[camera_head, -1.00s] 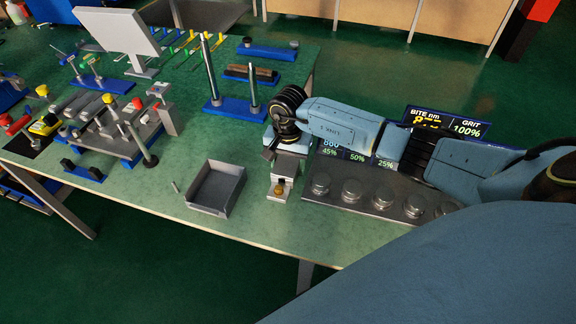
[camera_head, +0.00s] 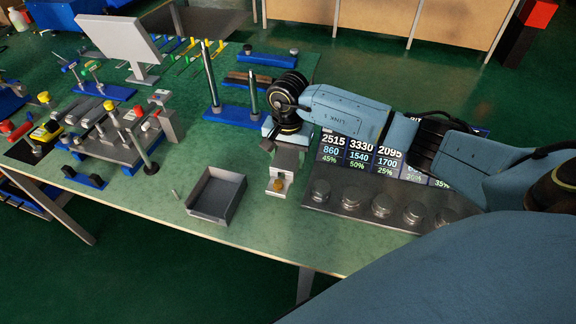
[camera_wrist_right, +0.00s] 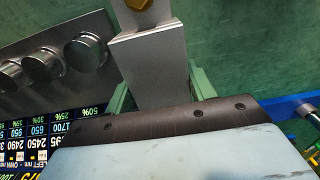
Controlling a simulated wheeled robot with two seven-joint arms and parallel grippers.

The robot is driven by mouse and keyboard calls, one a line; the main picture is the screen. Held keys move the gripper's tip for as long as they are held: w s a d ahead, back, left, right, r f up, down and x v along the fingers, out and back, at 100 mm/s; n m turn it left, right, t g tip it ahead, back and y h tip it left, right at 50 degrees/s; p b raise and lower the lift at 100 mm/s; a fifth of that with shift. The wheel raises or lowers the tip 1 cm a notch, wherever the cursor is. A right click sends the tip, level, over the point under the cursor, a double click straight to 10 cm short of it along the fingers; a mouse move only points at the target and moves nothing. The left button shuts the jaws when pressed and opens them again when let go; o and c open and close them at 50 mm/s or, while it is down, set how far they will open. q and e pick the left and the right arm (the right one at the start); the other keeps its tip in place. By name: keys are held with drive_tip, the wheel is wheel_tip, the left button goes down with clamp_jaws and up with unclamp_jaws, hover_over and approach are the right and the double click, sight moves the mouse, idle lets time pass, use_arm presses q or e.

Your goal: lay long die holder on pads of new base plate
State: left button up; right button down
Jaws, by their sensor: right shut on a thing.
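My right gripper (camera_head: 286,146) is shut on a grey metal block with a brass knob (camera_head: 283,163). I take this block to be the long die holder, though I cannot be sure. In the right wrist view the block (camera_wrist_right: 150,68) sits between the green fingers (camera_wrist_right: 160,92), with the knob at the top edge. A blue base plate (camera_head: 222,112) with two upright posts stands just left of and behind the gripper. Another blue plate (camera_head: 268,60) with small grey pieces at its ends lies farther back. I cannot tell which plate is the new one. My left gripper is out of view.
A grey open tray (camera_head: 214,212) stands left of the held block. A dark plate with several round weights (camera_head: 381,205) and a number display (camera_head: 351,151) lie to the right. Fixtures and tools crowd the left; green table shows between them and the tray.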

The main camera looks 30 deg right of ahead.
sight(288, 153)
wheel_tip(288, 153, up, 5)
drive_tip(key=shift+f, duration=0.1)
drive_tip(key=a+r+n, duration=0.1)
drive_tip(key=s+a+r+n, duration=0.1)
drive_tip(key=a+r+n, duration=0.3)
drive_tip(key=shift+s+a+r, duration=0.25)
drive_tip(key=shift+s, duration=0.05)
drive_tip(key=s+a+r+n, duration=0.3)
drive_tip(key=n, duration=0.2)
drive_tip(key=shift+s+a+r, duration=0.25)
drive_tip(key=shift+s, duration=0.15)
